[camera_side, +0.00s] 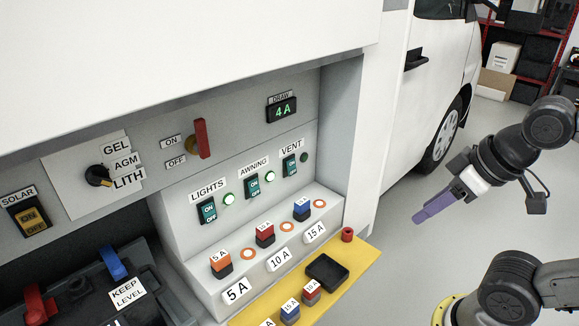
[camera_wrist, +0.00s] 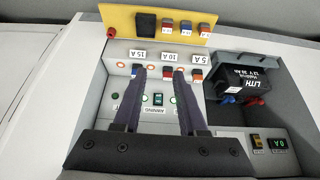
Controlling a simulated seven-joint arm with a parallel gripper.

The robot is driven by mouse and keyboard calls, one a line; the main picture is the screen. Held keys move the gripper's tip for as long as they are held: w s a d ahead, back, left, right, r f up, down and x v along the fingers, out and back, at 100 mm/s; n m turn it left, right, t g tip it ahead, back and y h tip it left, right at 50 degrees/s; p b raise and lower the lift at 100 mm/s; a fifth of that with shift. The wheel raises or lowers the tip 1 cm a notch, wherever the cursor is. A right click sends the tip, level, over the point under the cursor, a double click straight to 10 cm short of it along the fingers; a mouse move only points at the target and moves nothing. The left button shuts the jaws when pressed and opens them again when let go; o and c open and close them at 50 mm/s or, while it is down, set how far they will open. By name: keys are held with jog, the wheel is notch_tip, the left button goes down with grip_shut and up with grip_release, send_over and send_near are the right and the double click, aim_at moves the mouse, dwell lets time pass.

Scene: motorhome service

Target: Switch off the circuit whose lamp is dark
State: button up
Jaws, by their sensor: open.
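Three rocker switches sit on the grey panel: LIGHTS (camera_side: 207,212), AWNING (camera_side: 252,186) and VENT (camera_side: 290,165). Each shows its ON side lit. The LIGHTS lamp (camera_side: 229,198) and the AWNING lamp (camera_side: 270,177) glow; the VENT lamp (camera_side: 304,157) is dark. My gripper (camera_side: 420,218) hangs in free air to the right of the panel, touching nothing. In the wrist view my gripper (camera_wrist: 160,70) is open and empty. The AWNING switch (camera_wrist: 158,98) shows between its fingers; the VENT and LIGHTS switches seem hidden behind them.
Fuses for 5 A (camera_side: 220,262), 10 A (camera_side: 265,234) and 15 A (camera_side: 302,208) project below the switches. A yellow shelf (camera_side: 355,262) holds a black tray and spare fuses. A red lever (camera_side: 201,138), a draw display (camera_side: 282,109) reading 4 A and a battery (camera_wrist: 245,85) are nearby.

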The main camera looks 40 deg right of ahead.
jog(key=shift+w+r, duration=0.1)
jog(key=shift+w, duration=0.15)
jog(key=shift+c, duration=1.2)
jog(key=w+m, duration=0.1)
jog(key=w, duration=0.1)
jog(key=w+r+m, duration=0.1)
jog(key=w, duration=0.2)
jog(key=w+d+r+m, duration=0.1)
jog(key=w, duration=0.1)
jog(key=shift+w+r+m+g, duration=0.2)
jog(key=shift+r+m+g, duration=0.1)
jog(key=shift+m, duration=0.1)
grip_shut()
jog(key=w+d+f+m, duration=0.3)
jog(key=w+d+m, duration=0.1)
jog(key=w, duration=0.5)
jog(key=w+d+f+m+g, duration=0.1)
jog(key=w+d+f+m, duration=0.3)
jog(key=w, duration=0.6)
jog(key=w+d+f+m, duration=0.4)
jog(key=w+m, duration=0.2)
jog(key=w, duration=0.3)
jog(key=shift+w+f, duration=0.15)
jog(key=shift+w, duration=0.1)
